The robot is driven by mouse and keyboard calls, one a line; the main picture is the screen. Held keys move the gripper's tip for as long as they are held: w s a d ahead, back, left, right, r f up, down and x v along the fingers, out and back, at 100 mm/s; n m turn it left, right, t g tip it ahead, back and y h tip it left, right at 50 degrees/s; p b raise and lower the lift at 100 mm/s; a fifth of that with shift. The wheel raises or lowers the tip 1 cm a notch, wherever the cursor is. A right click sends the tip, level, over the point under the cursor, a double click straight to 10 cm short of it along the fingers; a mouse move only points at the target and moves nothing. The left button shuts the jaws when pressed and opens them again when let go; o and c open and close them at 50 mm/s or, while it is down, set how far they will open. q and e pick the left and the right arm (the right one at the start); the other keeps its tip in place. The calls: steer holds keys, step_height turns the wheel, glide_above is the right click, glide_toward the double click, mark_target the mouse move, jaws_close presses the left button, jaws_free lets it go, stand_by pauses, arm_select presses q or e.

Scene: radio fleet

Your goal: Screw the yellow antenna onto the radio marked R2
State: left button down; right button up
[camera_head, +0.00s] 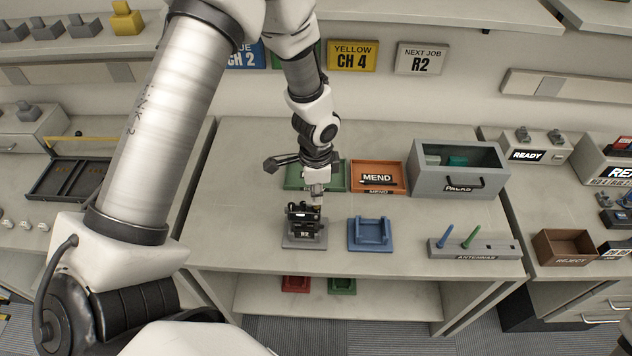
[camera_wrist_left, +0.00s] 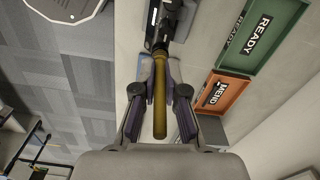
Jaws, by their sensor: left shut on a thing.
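The radio marked R2 (camera_head: 303,234) is black and stands in a grey holder (camera_head: 299,244) on the middle bench. My left gripper (camera_head: 317,192) is just above it, pointing down. In the left wrist view the gripper (camera_wrist_left: 159,100) is shut on the yellow antenna (camera_wrist_left: 160,122), which lies lengthwise between the fingers. The antenna's far end is at the black radio (camera_wrist_left: 168,30); I cannot tell whether it is seated in the socket. In the head view the gripper hides most of the antenna. My right gripper is not in view.
A blue empty holder (camera_head: 370,234) stands right of the radio. Farther right, the antenna rack (camera_head: 497,249) holds a blue and a green antenna. Behind are the green tray (camera_head: 300,180), orange MEND tray (camera_head: 397,170) and grey PACKS bin (camera_head: 455,184). The bench's left part is clear.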

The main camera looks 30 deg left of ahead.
arm_select(q)
steer(key=shift+r+m+p, duration=0.1)
steer(key=shift+m+p, duration=1.4)
steer(key=shift+m, duration=0.4)
steer(key=shift+m+p, duration=0.6)
steer(key=shift+p, duration=0.25)
steer(key=c, duration=1.2)
jaws_free()
steer(key=shift+w+f, duration=0.1)
steer(key=shift+f, duration=0.1)
steer(key=shift+o, duration=0.2)
steer(key=shift+r, duration=0.1)
step_height(320, 180, up, 12)
steer(key=shift+f, duration=0.1)
